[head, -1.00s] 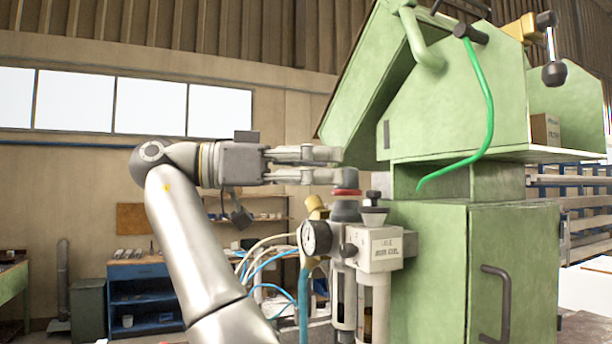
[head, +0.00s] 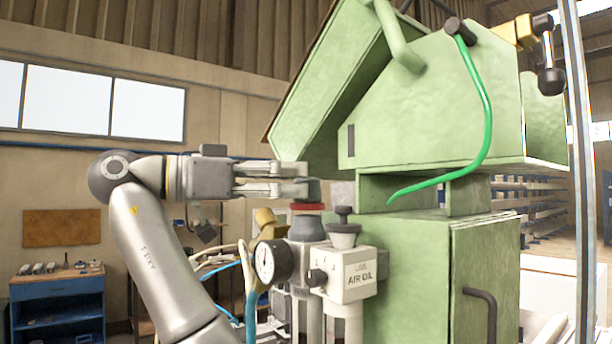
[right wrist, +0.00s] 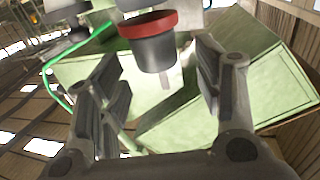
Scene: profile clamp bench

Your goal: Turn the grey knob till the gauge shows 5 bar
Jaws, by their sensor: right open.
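The grey knob (head: 314,190) is a dark grey cap above a red ring (head: 307,206), on top of the air regulator. The right wrist view shows the grey knob (right wrist: 155,53) and its red ring upside down, between the two spread fingers. My right gripper (head: 300,179) comes in level from the left and is open, its fingertips at the knob. I cannot tell whether a finger touches it. The round white pressure gauge (head: 267,262) faces forward on the regulator's left. Its needle is too small to read for sure. My left gripper is not in view.
A white block marked AIR OIL (head: 357,276) with a dark cap joins the regulator on the right. The green machine housing (head: 410,280) stands close behind, and its sloped green cover rises above the gripper. Blue and pale hoses (head: 228,262) hang left of the gauge.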

